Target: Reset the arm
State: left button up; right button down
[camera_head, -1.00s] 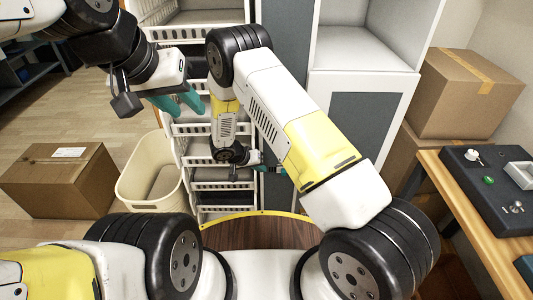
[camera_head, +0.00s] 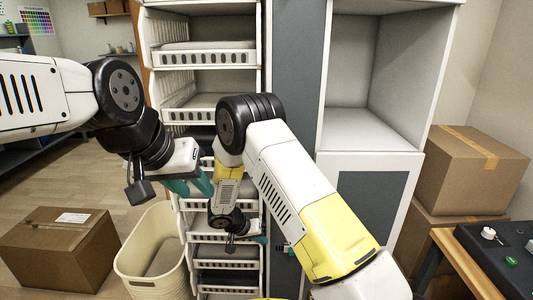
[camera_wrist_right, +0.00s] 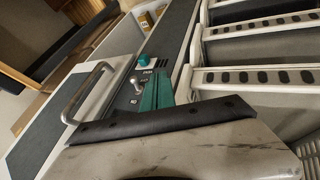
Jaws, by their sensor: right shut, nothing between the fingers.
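My left gripper (camera_head: 190,184), with teal fingers, hangs at left centre of the head view in front of the white shelf rack (camera_head: 207,58). It appears empty; whether its fingers are apart is unclear. My right arm bends at a raised elbow, and its forearm points down. The right gripper (camera_head: 262,240) is low in front of the rack, partly hidden by the arm. In the right wrist view its teal fingers (camera_wrist_right: 157,94) are shut and empty, near a dark panel with a teal knob (camera_wrist_right: 145,58) and a small silver lever (camera_wrist_right: 136,84).
A cream bin (camera_head: 138,262) and a cardboard box (camera_head: 55,246) stand on the floor at left. A tall cabinet (camera_head: 370,200) and stacked boxes (camera_head: 470,172) are at right, beside a bench device (camera_head: 495,245). A metal handle (camera_wrist_right: 88,93) shows near the right gripper.

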jog(key=s+d+r+g+y, duration=0.15)
jog(key=d+r, duration=0.25)
jog(key=r, duration=0.5)
jog(key=s+d+r+y, duration=0.1)
jog(key=s+d+r, duration=0.25)
jog(key=r, duration=0.45)
jog(key=s+d+r+y, duration=0.1)
jog(key=s+d+r, duration=0.1)
jog(key=d+r, duration=0.5)
jog(key=s+d+r+n+t+y, duration=0.2)
jog(key=s+r+t+y, duration=0.1)
jog(key=s+r, duration=1.2)
jog(key=s+y, duration=0.1)
jog(key=s, duration=0.2)
jog(key=shift+s+r, duration=0.15)
jog(key=shift+d, duration=0.1)
